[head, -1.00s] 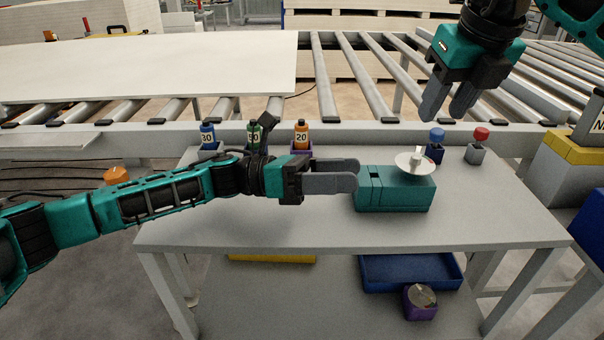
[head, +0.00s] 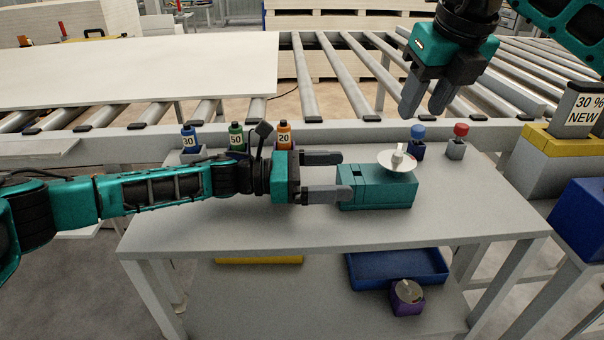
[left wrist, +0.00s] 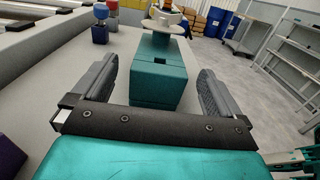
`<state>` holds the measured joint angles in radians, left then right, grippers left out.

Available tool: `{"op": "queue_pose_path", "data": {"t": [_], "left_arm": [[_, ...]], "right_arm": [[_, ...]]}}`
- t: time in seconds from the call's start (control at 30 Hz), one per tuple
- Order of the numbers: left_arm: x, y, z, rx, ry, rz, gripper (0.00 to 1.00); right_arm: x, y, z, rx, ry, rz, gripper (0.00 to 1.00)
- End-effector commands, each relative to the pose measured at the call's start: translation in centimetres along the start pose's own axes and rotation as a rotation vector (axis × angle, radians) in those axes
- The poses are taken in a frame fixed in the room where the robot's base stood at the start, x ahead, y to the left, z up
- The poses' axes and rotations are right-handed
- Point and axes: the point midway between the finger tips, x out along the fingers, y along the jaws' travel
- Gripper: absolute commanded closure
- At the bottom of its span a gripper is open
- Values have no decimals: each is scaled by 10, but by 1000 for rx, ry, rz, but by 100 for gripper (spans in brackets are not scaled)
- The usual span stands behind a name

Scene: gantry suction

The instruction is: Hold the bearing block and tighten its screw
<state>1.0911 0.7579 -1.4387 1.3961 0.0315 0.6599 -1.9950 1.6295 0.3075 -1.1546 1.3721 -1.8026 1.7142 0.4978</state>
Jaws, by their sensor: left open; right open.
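The teal bearing block (head: 375,192) sits on the grey table, with a white disc and a small upright screw-like part (head: 398,157) on its right end. My left gripper (head: 322,174) is open at the block's left end, its fingertips close to that end. In the left wrist view the block (left wrist: 157,75) lies ahead, between the lines of the two open fingers (left wrist: 155,85); I cannot tell whether they touch it. My right gripper (head: 424,100) is open and empty, hanging above and behind the block, fingers pointing down.
Bottles marked 30 (head: 189,139), 50 (head: 236,137) and 20 (head: 284,136) stand at the table's back left. A blue-topped holder (head: 417,142) and a red-topped holder (head: 457,142) stand behind the block. A blue tray (head: 400,269) is below. The table's front is clear.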

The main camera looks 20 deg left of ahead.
Motion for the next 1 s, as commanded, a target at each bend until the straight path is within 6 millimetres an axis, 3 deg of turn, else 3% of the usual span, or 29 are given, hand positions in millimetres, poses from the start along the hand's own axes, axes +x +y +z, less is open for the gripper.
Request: {"op": "queue_pose_path", "data": {"t": [0.1, 0.3, 0.7, 1.0], "left_arm": [[22, 0, 1, 1, -1, -3, 0], [43, 0, 0, 0, -1, -1, 0], [49, 0, 0, -1, 0, 1, 0], [48, 0, 0, -1, 0, 1, 29]], "right_arm": [[0, 0, 0, 0, 0, 0, 57], [0, 0, 0, 0, 0, 0, 57], [0, 0, 0, 0, 0, 0, 57], [0, 0, 0, 0, 0, 0, 57]]}}
